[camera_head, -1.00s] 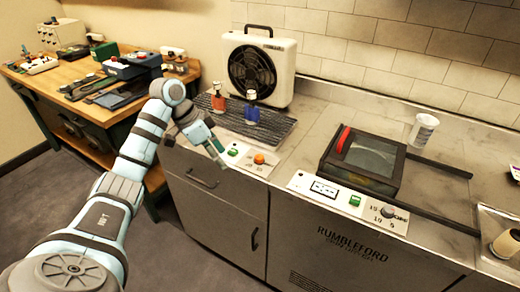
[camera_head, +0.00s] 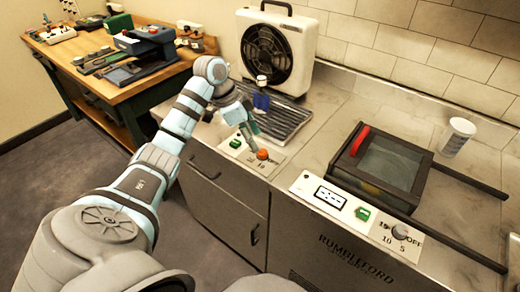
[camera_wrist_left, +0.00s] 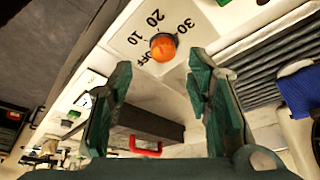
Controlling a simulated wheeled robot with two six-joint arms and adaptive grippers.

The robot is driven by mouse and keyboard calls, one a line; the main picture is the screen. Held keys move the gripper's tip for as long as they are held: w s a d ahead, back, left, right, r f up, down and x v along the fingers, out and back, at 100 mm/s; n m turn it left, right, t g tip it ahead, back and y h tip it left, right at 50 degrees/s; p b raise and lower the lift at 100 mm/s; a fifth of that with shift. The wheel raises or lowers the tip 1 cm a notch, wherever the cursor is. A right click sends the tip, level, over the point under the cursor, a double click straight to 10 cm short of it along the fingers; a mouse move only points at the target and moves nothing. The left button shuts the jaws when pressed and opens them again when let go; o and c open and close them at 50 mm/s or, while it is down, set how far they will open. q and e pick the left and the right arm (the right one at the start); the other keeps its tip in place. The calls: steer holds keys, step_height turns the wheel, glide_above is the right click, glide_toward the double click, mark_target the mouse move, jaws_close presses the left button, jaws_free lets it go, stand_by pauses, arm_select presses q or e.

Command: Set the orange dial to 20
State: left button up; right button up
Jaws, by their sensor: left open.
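The orange dial (camera_head: 262,154) sits on a pale control panel (camera_head: 240,157) at the counter's front edge. In the left wrist view, the dial (camera_wrist_left: 163,47) has the marks OFF, 10, 20 and 30 around it. I cannot tell which mark it points to. My left gripper (camera_head: 250,140) is just above and beside the dial in the head view. In the left wrist view its two fingers (camera_wrist_left: 160,68) are spread apart, with the dial showing between and beyond the tips. I cannot tell whether they touch it. My right gripper is out of view.
A green switch (camera_head: 235,143) is left of the dial. A ribbed tray (camera_head: 290,118) with a blue bottle (camera_head: 261,100) and a fan (camera_head: 272,50) stand behind. A black box with a red handle (camera_head: 360,140) and a second panel with a grey knob (camera_head: 400,231) are right.

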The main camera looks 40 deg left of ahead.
mark_target(262, 152)
arm_select(q)
steer(key=x, duration=0.6)
steer(key=shift+w+f, duration=0.1)
steer(key=shift+w, duration=0.25)
steer(key=shift+s, duration=0.15)
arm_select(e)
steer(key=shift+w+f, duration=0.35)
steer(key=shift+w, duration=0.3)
arm_select(q)
steer(key=shift+c, duration=0.7)
jaws_close()
steer(key=shift+r+m+p, duration=0.35)
steer(key=shift+m+p, duration=0.05)
steer(key=shift+f+m+g, duration=0.1)
steer(key=shift+m+g, duration=0.2)
steer(key=shift+a+f, duration=0.15)
steer(key=shift+o, duration=0.7)
jaws_free()
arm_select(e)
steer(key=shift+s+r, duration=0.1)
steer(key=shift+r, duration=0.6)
